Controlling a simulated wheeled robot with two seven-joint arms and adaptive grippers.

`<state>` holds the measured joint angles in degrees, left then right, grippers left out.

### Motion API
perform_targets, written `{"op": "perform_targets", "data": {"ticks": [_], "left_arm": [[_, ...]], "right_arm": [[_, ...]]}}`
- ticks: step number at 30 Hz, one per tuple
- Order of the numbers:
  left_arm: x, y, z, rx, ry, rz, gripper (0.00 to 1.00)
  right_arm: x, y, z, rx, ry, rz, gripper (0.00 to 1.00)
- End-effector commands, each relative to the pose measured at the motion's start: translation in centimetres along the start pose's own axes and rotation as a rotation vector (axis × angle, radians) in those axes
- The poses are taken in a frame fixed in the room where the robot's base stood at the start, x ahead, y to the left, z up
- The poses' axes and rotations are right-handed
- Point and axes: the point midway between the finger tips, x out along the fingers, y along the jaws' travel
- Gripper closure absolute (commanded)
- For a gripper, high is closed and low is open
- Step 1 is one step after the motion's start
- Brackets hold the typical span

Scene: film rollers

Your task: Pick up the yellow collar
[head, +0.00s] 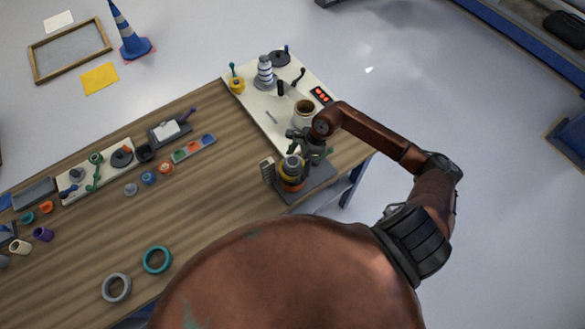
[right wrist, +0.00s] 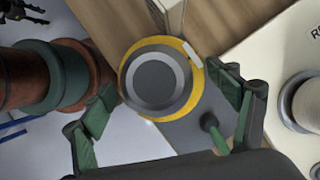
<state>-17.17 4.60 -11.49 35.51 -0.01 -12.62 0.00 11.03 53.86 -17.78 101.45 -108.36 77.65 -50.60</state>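The yellow collar (head: 291,171) is a ring around a grey cylinder on a small dark stand at the table's right end. An orange part shows below it in the head view. In the right wrist view the yellow collar (right wrist: 196,84) shows as a rim around the grey round top, with a pale patch at its upper right. My right gripper (right wrist: 166,110) is open, its green-padded fingers on either side of the stack, with visible gaps. In the head view my right gripper (head: 305,145) is just above and behind the stack. My left gripper is not clearly visible; a dark jointed part shows at the right wrist view's upper left.
A pale upright block (head: 267,171) stands close left of the stack. A white board (head: 255,105) with a striped post, a cup and levers lies behind. The table's front middle is mostly bare, with two rings.

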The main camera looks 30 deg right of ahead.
Motion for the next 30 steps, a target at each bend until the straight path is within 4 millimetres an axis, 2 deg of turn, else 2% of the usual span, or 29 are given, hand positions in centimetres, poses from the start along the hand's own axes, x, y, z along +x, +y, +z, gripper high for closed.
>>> {"op": "perform_targets", "data": {"ticks": [2,15,23,26,30], "left_arm": [[0.0,0.0,0.0,0.0,0.0,0.0,0.6],[0.0,0.0,0.0,0.0,0.0,0.0,0.6],[0.1,0.0,0.0,0.0,0.0,0.0,0.6],[0.3,0.0,0.1,0.0,0.0,0.0,0.6],[0.8,0.1,0.1,-0.001,-0.001,0.0,0.6]], "right_arm": [[0.0,0.0,0.0,0.0,0.0,0.0,0.26],[0.0,0.0,0.0,0.0,0.0,0.0,0.56],[-0.2,0.0,0.1,-0.001,0.0,-0.001,0.56],[-1.1,-0.1,0.4,-0.002,-0.001,-0.002,0.56],[-3.4,-0.2,1.4,-0.004,0.0,-0.004,0.56]]}}
